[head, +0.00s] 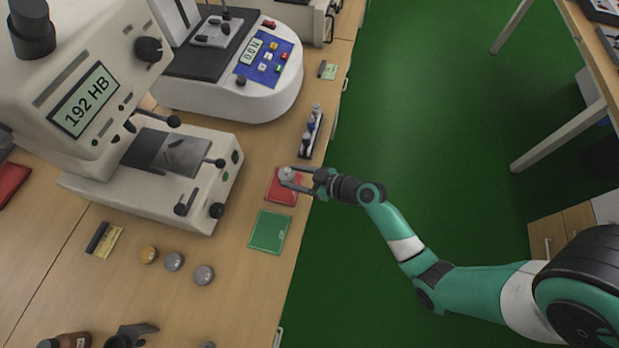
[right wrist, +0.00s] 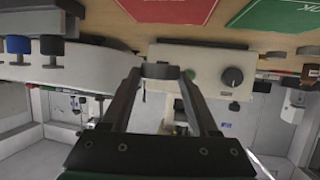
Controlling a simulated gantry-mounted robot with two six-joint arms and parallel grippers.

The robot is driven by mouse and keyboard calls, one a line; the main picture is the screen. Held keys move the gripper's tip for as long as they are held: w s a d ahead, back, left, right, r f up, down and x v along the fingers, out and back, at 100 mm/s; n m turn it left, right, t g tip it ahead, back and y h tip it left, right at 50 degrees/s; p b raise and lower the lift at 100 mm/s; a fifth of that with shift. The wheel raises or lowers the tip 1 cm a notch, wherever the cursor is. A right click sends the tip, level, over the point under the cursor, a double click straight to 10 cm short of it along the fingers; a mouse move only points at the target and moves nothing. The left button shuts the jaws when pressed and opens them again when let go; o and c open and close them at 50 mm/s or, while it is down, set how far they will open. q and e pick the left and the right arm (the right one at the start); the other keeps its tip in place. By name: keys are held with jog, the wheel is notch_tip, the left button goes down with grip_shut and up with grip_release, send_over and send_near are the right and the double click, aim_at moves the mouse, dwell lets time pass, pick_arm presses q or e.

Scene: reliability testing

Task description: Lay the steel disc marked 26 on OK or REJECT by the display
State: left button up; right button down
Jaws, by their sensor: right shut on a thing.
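My right gripper (head: 291,179) is shut on a steel disc (head: 286,174), over the red REJECT mat (head: 283,198). The disc also shows edge-on between the fingertips in the right wrist view (right wrist: 160,71); its number cannot be read. It looks held above the mat, though the exact gap is hard to tell. The green OK mat (head: 270,232) lies just nearer; part of its lettering shows in the right wrist view (right wrist: 278,12). The tester's display (head: 85,100) reads 192 HB. My left gripper is not in view.
The hardness tester (head: 150,165) stands left of the mats. A brass-coloured disc (head: 149,255) and two grey discs (head: 174,262) lie on the bench in front of it. A small rack (head: 311,135) stands behind the red mat. A white balance-like instrument (head: 255,80) is farther back.

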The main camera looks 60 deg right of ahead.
jog(key=shift+s+d+f, duration=0.1)
jog(key=shift+s+f, duration=0.1)
jog(key=shift+f, duration=0.05)
notch_tip(320, 180, down, 5)
jog(key=b, duration=0.4)
jog(key=shift+b, duration=0.35)
jog(key=shift+f, duration=0.15)
jog(key=shift+f+b, duration=0.3)
jog(key=shift+b, duration=0.15)
jog(key=shift+f, duration=0.15)
jog(key=shift+c, duration=0.3)
grip_release()
